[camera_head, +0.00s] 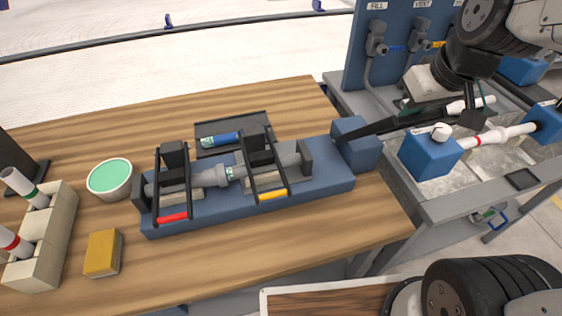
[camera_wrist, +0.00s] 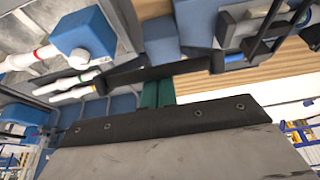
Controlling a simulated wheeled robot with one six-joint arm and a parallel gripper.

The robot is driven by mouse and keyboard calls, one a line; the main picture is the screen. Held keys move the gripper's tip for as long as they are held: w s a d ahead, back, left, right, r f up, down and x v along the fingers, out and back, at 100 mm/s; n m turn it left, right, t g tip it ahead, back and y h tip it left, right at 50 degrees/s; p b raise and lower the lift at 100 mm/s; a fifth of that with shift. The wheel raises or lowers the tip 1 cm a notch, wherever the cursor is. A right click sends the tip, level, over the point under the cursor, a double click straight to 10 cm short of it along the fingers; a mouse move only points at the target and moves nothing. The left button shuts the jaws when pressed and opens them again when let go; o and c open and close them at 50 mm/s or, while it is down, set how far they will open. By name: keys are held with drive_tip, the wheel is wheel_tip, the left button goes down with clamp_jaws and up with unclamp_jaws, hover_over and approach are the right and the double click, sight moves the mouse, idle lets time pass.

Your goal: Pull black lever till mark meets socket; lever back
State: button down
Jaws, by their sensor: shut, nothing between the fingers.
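The black lever (camera_head: 388,124) rises from the blue block (camera_head: 357,147) at the right end of the clamp bench and slants up to the right. In the wrist view the lever (camera_wrist: 140,72) crosses just beyond my fingertips. My gripper (camera_head: 404,105) is shut and empty, close to the lever; I cannot tell whether they touch. Its green fingers show in the wrist view (camera_wrist: 157,92). On the bench, a grey pipe (camera_head: 204,180) and the pipe at right (camera_head: 286,161) lie in line, with the grey socket (camera_head: 236,172) between them. The mark is too small to make out.
Clamp frames with a red handle (camera_head: 172,217) and a yellow handle (camera_head: 272,194) stand over the pipes. A blue marker (camera_head: 220,139) lies behind. A green-topped bowl (camera_head: 110,178) and a yellow block (camera_head: 103,253) are at left. A red-banded white pipe (camera_head: 490,137) lies between blue blocks at right.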

drive_tip(key=shift+s+d+f, duration=0.15)
drive_tip(key=shift+s+f, duration=0.35)
drive_tip(key=shift+s, duration=0.1)
idle(0.6)
drive_tip(key=shift+w+r, duration=0.1)
drive_tip(key=shift+w, duration=0.05)
drive_tip(key=w+v, duration=0.1)
drive_tip(key=v, duration=0.7)
drive_tip(key=shift+r, duration=0.5)
drive_tip(key=c, duration=2.1)
unclamp_jaws()
drive_tip(key=shift+c, duration=0.2)
